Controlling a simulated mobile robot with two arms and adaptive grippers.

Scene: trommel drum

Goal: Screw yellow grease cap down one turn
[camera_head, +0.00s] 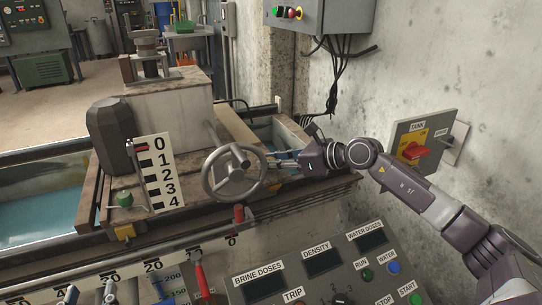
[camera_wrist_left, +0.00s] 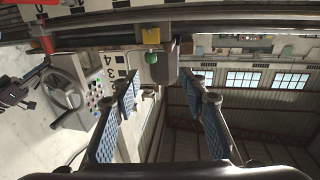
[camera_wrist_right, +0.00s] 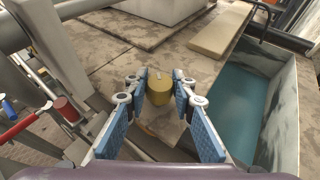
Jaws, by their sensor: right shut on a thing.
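The yellow grease cap (camera_wrist_right: 160,90) stands upright between the fingers of my right gripper (camera_wrist_right: 160,94) in the right wrist view. The fingers are closed on it from both sides, near the deck edge. In the head view my right gripper (camera_head: 286,161) is just right of the handwheel. The cap cannot be made out there. My left gripper (camera_wrist_left: 170,97) has its fingers wide apart with nothing between them. The left wrist view is turned over, with a green knob (camera_wrist_left: 151,57) and a yellow block (camera_wrist_left: 151,36) beyond the fingers.
The grey handwheel (camera_head: 234,173) is close left of my right gripper. A 0–4 scale plate (camera_head: 161,172) stands farther left. A blue-green tank (camera_wrist_right: 258,105) lies right of the cap. A red lever (camera_head: 201,275) and control panel (camera_head: 320,280) are in front. A wall switch (camera_head: 417,151) is at right.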

